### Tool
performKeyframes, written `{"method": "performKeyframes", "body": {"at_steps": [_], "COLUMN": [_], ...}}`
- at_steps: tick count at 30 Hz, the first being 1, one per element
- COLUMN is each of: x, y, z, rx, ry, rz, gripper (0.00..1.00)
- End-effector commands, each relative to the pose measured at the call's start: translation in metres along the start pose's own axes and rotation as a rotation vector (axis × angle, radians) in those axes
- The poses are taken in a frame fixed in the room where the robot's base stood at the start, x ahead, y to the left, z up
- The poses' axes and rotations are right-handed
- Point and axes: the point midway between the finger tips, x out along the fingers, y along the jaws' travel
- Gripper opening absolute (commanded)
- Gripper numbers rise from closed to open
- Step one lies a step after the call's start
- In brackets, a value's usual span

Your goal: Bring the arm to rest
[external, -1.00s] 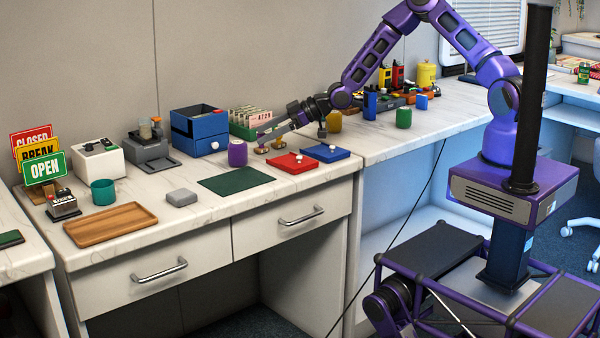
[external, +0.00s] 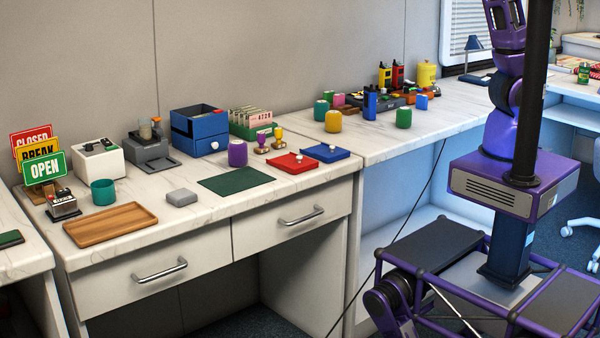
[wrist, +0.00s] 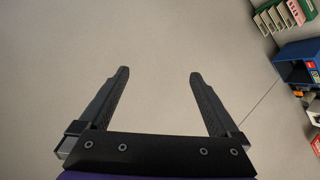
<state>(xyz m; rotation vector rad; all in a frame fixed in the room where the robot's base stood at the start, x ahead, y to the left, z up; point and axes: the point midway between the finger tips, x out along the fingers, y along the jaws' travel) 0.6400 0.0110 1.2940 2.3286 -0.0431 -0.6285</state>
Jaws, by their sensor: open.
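My gripper (wrist: 157,82) shows in the wrist view with its two dark fingers wide apart and nothing between them. Bare grey wall or panel fills the space beyond the fingers. In the external view my arm is folded upward over its base at the right, and the gripper itself is out of the frame. No object is in my grasp in the wrist view.
The counter holds a wooden tray (external: 110,224), a green mat (external: 236,181), a purple cup (external: 238,153), two stamps, red and blue pads and a blue box (external: 200,133). Radios stand farther right. The blue box (wrist: 298,62) also shows at the wrist view's right edge.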

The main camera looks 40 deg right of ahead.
Motion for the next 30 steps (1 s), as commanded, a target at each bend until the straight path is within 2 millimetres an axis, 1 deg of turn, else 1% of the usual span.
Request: {"method": "performKeyframes", "body": {"at_steps": [1, 2, 3, 4, 5, 6, 8, 9, 11, 12, 14, 15, 18, 21, 24, 26, 27, 30], "x": [-0.016, -0.023, -0.03, -0.034, -0.035, -0.035, -0.033, -0.033, -0.033, -0.034, -0.038, -0.041, -0.051, -0.064, -0.081, -0.093, -0.103, -0.129], "y": [0.026, 0.039, 0.054, 0.061, 0.062, 0.058, 0.044, 0.029, 0.004, -0.015, -0.04, -0.056, -0.09, -0.119, -0.144, -0.157, -0.163, -0.169], "z": [0.008, 0.018, 0.035, 0.052, 0.069, 0.092, 0.124, 0.144, 0.171, 0.185, 0.203, 0.212, 0.23, 0.242, 0.252, 0.256, 0.258, 0.259], "rx": [0.049, 0.076, 0.107, 0.125, 0.129, 0.124, 0.098, 0.072, 0.024, -0.011, -0.059, -0.089, -0.15, -0.197, -0.229, -0.239, -0.241, -0.217], "ry": [-0.013, -0.029, -0.055, -0.078, -0.098, -0.123, -0.146, -0.153, -0.148, -0.135, -0.107, -0.084, -0.021, 0.051, 0.125, 0.169, 0.199, 0.236], "rz": [-0.002, -0.009, -0.033, -0.065, -0.104, -0.166, -0.275, -0.355, -0.482, -0.564, -0.674, -0.741, -0.885, -1.006, -1.111, -1.167, -1.199, -1.237], "gripper": [0.98, 0.98, 0.98, 0.98, 0.98, 0.98, 0.98, 0.98, 0.98, 0.98, 0.98, 0.98, 0.98, 0.98, 0.98, 0.98, 0.98, 0.98]}}
